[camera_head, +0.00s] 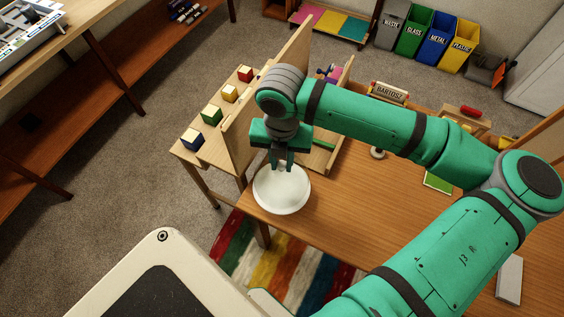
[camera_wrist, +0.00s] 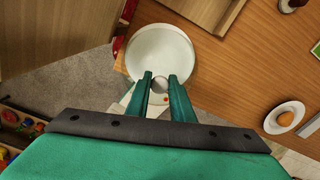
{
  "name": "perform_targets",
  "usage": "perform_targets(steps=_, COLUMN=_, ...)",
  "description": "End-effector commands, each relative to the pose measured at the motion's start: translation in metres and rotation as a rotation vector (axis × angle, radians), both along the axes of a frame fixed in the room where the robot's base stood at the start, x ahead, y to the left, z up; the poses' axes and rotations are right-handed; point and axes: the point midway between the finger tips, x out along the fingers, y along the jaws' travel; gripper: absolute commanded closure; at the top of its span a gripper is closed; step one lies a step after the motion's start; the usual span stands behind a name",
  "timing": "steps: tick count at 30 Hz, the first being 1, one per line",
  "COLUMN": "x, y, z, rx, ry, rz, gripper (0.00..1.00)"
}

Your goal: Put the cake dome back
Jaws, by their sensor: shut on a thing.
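My gripper (camera_head: 281,164) is shut on the round knob of the white cake dome (camera_head: 282,195), pointing down at it. In the wrist view the two green fingers (camera_wrist: 160,82) sit either side of the pale knob, and the round white dome (camera_wrist: 160,50) shows just beyond them. The dome is over the near left corner of the wooden table (camera_head: 360,215). I cannot tell whether it touches the tabletop. Any cake or stand under it is hidden. A pale thing with a red spot (camera_wrist: 166,99) shows behind the fingers; I cannot tell what it is.
An upright wooden panel (camera_head: 240,135) stands close behind the dome to the left. Beyond it a side shelf carries coloured blocks (camera_head: 212,114). A name sign (camera_head: 388,92) stands farther back. Tabletop right of the dome is clear.

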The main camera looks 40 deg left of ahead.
Motion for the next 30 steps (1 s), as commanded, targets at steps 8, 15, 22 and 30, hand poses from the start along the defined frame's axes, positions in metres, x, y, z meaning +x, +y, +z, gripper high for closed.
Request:
perform_targets(steps=8, x=-0.001, y=0.001, z=-0.017, rx=0.001, ry=-0.001, rz=0.002, gripper=1.00)
perform_targets(steps=15, x=0.000, y=-0.001, z=-0.020, rx=0.001, ry=0.001, rz=-0.001, gripper=1.00)
perform_targets(steps=22, x=0.001, y=-0.003, z=-0.019, rx=0.000, ry=0.000, rz=-0.005, gripper=0.60)
perform_targets(steps=30, x=0.001, y=-0.002, z=-0.014, rx=0.001, ry=-0.001, rz=-0.004, gripper=0.60)
